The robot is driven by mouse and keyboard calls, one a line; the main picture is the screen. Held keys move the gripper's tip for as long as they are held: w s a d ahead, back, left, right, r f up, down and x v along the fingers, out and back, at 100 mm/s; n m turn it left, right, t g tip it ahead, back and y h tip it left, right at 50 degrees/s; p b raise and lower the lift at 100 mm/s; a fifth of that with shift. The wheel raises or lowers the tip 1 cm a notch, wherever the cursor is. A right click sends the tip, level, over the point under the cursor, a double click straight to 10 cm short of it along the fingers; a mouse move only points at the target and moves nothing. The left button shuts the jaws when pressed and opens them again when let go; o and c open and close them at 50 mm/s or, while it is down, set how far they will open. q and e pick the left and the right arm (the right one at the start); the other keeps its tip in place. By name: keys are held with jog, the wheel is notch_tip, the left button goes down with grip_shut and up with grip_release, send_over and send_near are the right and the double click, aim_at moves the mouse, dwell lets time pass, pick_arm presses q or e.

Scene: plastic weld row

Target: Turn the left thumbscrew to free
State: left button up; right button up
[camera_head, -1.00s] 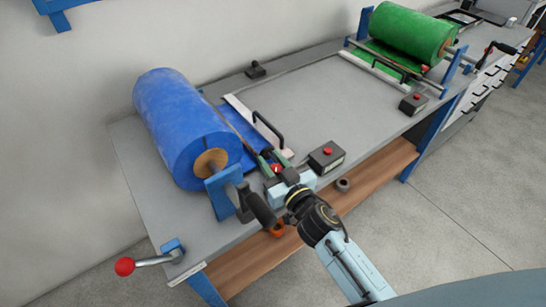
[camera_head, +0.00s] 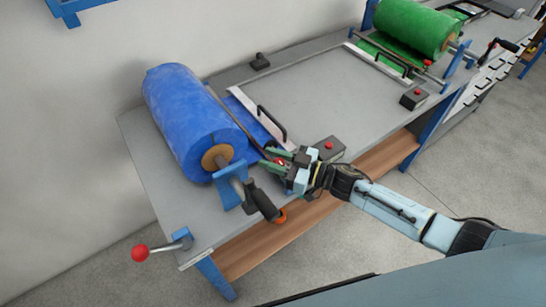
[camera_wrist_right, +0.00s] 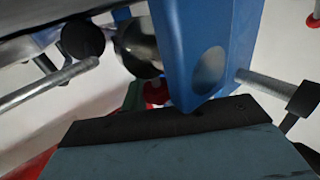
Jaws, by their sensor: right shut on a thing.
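The blue film roll (camera_head: 195,120) sits on its blue stand (camera_head: 231,190) at the left end of the bench. A small red thumbscrew (camera_head: 281,161) shows at the roller bar near the roll's right front. My right gripper (camera_head: 276,162) has its green fingers around this spot and is shut on the thumbscrew. The fingers and gripper body hide most of it. In the right wrist view, the dark gripper body fills the bottom, and a red part (camera_wrist_right: 155,92) shows just beyond it, below a blue bracket (camera_wrist_right: 205,45). My left gripper is out of view.
A black crank handle (camera_head: 263,203) juts out just left of my right gripper. A button box (camera_head: 329,149) stands close on its right. A red-knobbed lever (camera_head: 140,253) is at the bench's front left corner.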

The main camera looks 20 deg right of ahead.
dwell(0.5)
jog(key=o, duration=1)
jog(key=shift+c, duration=0.2)
jog(key=v, duration=1.3)
jog(key=shift+d, duration=0.2)
